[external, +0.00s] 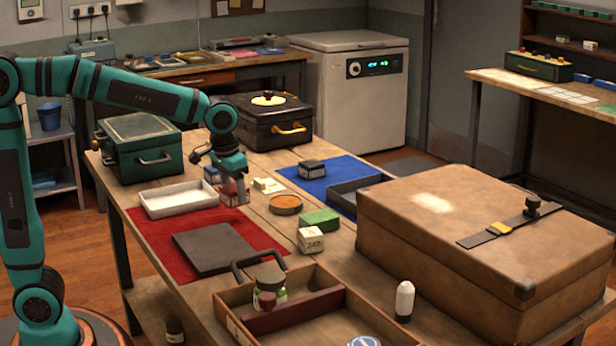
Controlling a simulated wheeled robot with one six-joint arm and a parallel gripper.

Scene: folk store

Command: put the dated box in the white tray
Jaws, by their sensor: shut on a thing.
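The white tray (149,209) is shallow and looks empty; it stands on the red mat at the table's left. My gripper (234,184) points down just right of the tray, shut on a small pale and reddish box (236,197). The jaws hide part of this box; I cannot tell whether it touches the table or carries a date. A white box (311,241) with dark printed characters stands near the table's middle, too small to read surely. A small dark box (312,170) with a pale label sits on the blue mat.
Close to my gripper are a dark blue box (211,175), cream blocks (268,185) and a round orange-brown tin (286,205). A green block (320,219), a dark slab (215,250), a wooden crate (225,298) and a big brown case (400,235) take up the front and right.

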